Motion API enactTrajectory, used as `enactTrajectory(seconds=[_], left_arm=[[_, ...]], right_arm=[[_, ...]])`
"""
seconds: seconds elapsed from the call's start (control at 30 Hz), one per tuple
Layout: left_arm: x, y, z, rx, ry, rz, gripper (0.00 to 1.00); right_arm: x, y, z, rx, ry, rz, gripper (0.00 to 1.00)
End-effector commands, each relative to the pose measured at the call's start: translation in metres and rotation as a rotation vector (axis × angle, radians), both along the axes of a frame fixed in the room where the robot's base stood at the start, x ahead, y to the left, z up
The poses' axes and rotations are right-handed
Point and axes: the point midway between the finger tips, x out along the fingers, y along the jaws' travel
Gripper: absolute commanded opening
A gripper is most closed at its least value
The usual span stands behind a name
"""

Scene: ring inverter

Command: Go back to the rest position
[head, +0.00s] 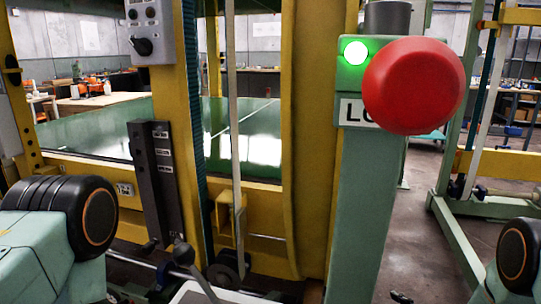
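Neither of my grippers shows in the head view. Parts of my own arms, teal with black round joints, show at the lower left and lower right edges. The hands beyond them are out of frame, so I cannot see whether they hold anything. A large red round button (413,86) sits on a green post (359,215) right of centre. A green lamp (355,53) glows beside the button. A label, partly hidden by the button, is below the lamp.
A yellow machine frame (308,140) stands in front of me, with a green table surface (95,124) behind it. A grey control box (150,30) with a black knob hangs at upper left. A dark lever (182,252) is low in front. Floor shows at right.

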Motion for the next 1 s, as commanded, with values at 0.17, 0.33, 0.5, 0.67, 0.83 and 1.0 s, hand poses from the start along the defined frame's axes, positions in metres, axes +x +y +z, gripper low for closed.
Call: enactTrajectory(seconds=[0.17, 0.33, 0.5, 0.67, 0.83, 1.0], left_arm=[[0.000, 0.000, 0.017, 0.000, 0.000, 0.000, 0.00], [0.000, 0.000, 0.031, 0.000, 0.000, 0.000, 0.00], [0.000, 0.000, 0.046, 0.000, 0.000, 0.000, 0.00], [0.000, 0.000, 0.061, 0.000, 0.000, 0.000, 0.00], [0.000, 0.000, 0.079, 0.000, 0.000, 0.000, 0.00], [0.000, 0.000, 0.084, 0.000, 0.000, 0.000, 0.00]], right_arm=[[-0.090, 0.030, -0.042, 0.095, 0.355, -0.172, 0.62], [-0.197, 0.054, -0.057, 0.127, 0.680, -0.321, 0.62], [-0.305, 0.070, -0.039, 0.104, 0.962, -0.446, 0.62], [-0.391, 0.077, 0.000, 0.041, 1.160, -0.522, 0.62], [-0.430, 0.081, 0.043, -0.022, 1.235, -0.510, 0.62], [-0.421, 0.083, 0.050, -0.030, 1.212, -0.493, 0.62]])
